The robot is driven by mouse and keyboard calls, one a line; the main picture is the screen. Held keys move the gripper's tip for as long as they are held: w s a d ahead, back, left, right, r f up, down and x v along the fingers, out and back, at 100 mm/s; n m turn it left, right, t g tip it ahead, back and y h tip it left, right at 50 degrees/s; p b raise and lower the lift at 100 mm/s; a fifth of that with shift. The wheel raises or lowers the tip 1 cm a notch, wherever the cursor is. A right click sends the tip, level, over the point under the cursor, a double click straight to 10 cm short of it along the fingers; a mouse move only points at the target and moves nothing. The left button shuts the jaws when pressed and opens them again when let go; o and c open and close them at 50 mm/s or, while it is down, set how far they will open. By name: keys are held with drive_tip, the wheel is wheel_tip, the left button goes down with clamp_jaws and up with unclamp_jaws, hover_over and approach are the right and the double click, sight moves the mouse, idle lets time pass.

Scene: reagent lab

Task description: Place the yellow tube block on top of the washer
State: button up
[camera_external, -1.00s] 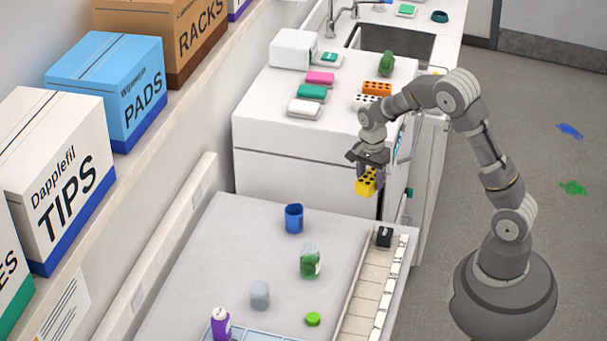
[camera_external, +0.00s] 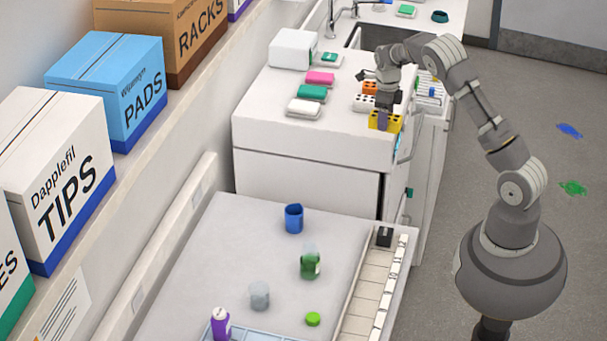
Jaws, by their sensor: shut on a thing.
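The yellow tube block (camera_external: 376,124) has dark holes in its top. My gripper (camera_external: 383,118) is shut on it from above and hides part of it. The washer (camera_external: 300,148) appears to be the large white unit with a flat top. The block is at the front right corner of that top, close to its edge. I cannot tell whether it touches the surface or hangs slightly above it.
A white tube block (camera_external: 364,103) and an orange one (camera_external: 369,88) stand just behind the yellow block. Pink (camera_external: 320,78), green (camera_external: 312,93) and white (camera_external: 303,108) items lie to the left. The washer's front left top is clear.

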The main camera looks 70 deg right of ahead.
drive_tip(key=p, duration=0.1)
hover_over(365, 126)
drive_tip(key=shift+s+a+f, duration=0.15)
drive_tip(key=shift+s+f, duration=0.2)
drive_tip(key=shift+f, duration=0.05)
drive_tip(key=shift+w+d+f, duration=0.15)
drive_tip(key=shift+w+d, duration=0.1)
drive_tip(key=shift+w, duration=0.1)
drive_tip(key=shift+f, duration=1.8)
drive_tip(key=o, duration=1.1)
drive_tip(key=shift+p, duration=0.3)
drive_tip(key=shift+o, duration=0.2)
wheel_tip(365, 126, up, 12)
drive_tip(key=shift+r, duration=0.2)
drive_tip(key=shift+r, duration=0.1)
